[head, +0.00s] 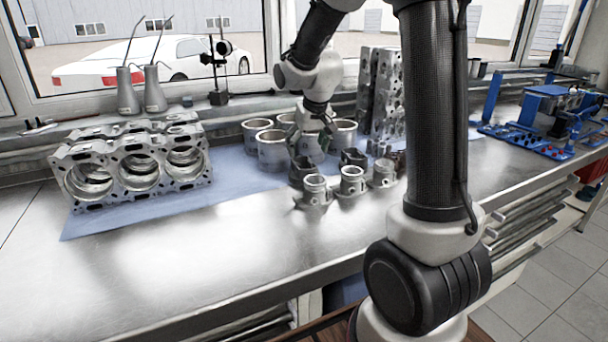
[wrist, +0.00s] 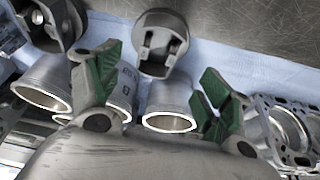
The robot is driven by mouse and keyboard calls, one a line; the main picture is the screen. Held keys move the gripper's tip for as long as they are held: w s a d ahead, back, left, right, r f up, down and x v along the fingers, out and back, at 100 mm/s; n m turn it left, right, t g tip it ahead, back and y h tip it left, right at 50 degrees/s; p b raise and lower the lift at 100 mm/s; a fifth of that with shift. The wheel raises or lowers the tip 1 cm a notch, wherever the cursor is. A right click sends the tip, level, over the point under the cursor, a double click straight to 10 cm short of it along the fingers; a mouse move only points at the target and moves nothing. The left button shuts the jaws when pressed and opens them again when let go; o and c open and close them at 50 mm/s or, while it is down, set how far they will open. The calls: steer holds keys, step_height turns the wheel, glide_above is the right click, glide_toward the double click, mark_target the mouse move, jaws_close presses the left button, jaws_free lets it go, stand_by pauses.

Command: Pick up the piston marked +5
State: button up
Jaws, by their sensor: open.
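My gripper (head: 314,142) hangs over the middle of the bench, above the piston group. In the wrist view its green-padded fingers (wrist: 158,68) stand wide apart and nothing is between them. One grey piston (wrist: 161,42) lies just beyond the gap between the fingertips, its hollow side with the pin bosses showing. Another piston (wrist: 42,24) is at the top left, partly cut off. In the head view the front pistons (head: 314,190), (head: 352,181) and (head: 383,173) stand in a row, with darker ones (head: 301,169) behind. I cannot read a +5 mark on any piston.
Several cylinder liners (head: 272,151) stand close behind the pistons; they also show below the piston in the wrist view (wrist: 170,108). An engine block (head: 135,163) lies left on the blue mat (head: 236,172). Tall metal parts (head: 384,98) stand behind right. The front left bench is clear.

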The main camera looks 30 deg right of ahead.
mark_target(304, 162)
steer(key=x, duration=0.8)
steer(key=shift+w+d, duration=0.1)
steer(key=shift+d, duration=0.1)
steer(key=c, duration=1.4)
